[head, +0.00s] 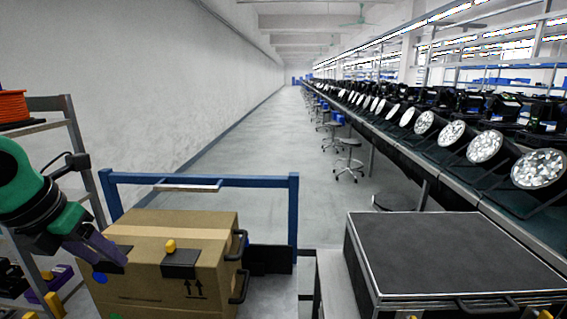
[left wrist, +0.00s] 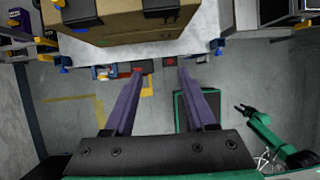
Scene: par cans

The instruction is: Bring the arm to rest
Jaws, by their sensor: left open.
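My left arm comes in from the left in the head view. Its gripper (head: 112,258) has purple fingers and sits over the left side of a cardboard box (head: 150,228). I cannot tell if they touch. In the left wrist view the fingers of this gripper (left wrist: 160,72) are wide apart with nothing between them. The box (left wrist: 120,25) shows there beyond the fingertips, and grey floor lies below. My right gripper cannot be made out in the head view. A green and black arm (left wrist: 262,130) stands at the right of the left wrist view.
A black case (head: 450,255) stands at the right front. A blue rail (head: 230,181) runs behind the box. A shelf rack with an orange spool (head: 12,106) stands at the left. A long bench with several par cans (head: 485,146) lines the right. The central aisle floor has free room.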

